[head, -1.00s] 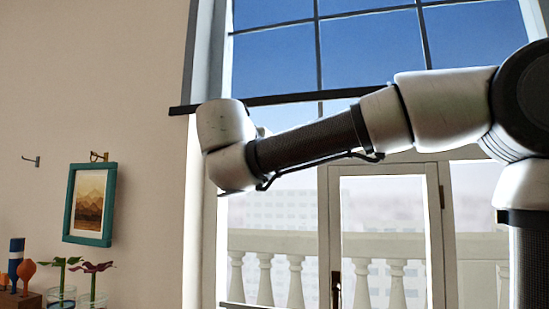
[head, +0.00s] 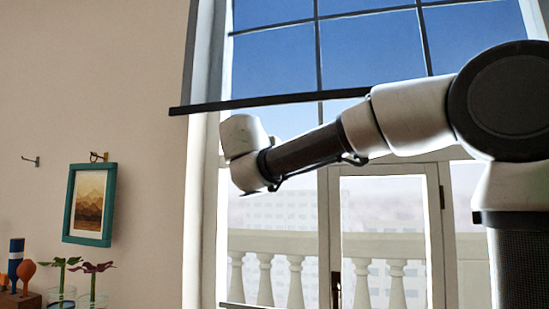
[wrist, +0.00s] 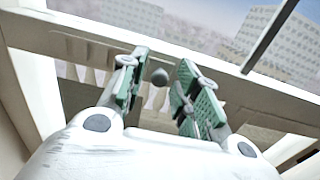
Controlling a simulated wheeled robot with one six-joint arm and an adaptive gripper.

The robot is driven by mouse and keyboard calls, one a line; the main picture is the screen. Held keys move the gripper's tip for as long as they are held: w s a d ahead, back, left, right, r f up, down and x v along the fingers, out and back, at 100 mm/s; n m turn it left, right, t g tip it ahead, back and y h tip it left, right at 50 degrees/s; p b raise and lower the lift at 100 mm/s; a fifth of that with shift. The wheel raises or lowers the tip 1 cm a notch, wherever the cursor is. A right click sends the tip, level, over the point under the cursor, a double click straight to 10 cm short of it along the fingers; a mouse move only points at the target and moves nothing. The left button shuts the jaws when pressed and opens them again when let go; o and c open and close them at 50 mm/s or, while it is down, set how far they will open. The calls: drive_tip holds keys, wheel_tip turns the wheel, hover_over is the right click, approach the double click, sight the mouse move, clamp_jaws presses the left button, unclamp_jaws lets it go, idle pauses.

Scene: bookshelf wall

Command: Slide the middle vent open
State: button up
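No vent can be made out in either view. My gripper (wrist: 161,92) shows in the wrist view with its two green-padded fingers apart and nothing held between them. A small dark grey round thing (wrist: 160,77) shows beyond the gap between the fingers; I cannot tell what it is. In the head view my arm reaches left across the tall window, and my gripper itself cannot be made out there.
A glazed door (head: 435,230) with a dark handle (head: 336,287) stands behind my arm. A dark bar (head: 215,106) crosses the window. A teal-framed picture (head: 69,205) hangs on the left wall.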

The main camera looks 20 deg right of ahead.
clamp_jaws()
drive_tip(key=shift+s+d, duration=0.4)
drive_tip(key=shift+d, duration=0.3)
drive_tip(key=shift+o, duration=1.5)
unclamp_jaws()
drive_tip(key=shift+d, duration=0.1)
drive_tip(key=v, duration=1.2)
